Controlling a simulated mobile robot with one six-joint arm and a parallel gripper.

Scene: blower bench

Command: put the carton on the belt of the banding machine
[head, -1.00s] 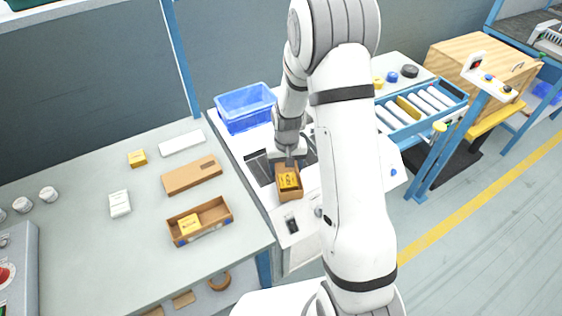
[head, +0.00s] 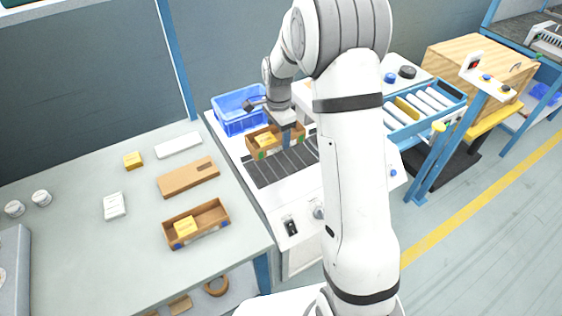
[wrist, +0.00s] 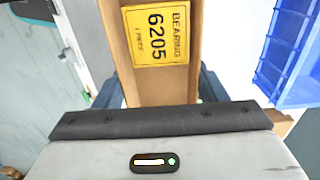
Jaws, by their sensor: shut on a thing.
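My gripper (head: 288,127) is shut on an open brown carton (head: 257,154) with a yellow box (head: 265,140) inside. In the wrist view the carton (wrist: 150,88) lies lengthwise between the blue-grey fingers (wrist: 158,88), and the yellow box (wrist: 156,35) reads "BEARING 6205". The dark ribbed belt (head: 276,168) of the white banding machine (head: 292,200) shows in front of and below the carton. The carton is at the belt's far side, in front of the blue bin. I cannot tell whether it touches the belt. My arm hides the right part of the machine.
A blue bin (head: 232,122) stands right behind the carton. On the grey table (head: 100,255) at left are a second open carton (head: 208,214) with a yellow box, a flat brown carton (head: 188,177) and small boxes. A blue roller conveyor (head: 425,108) stands at right.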

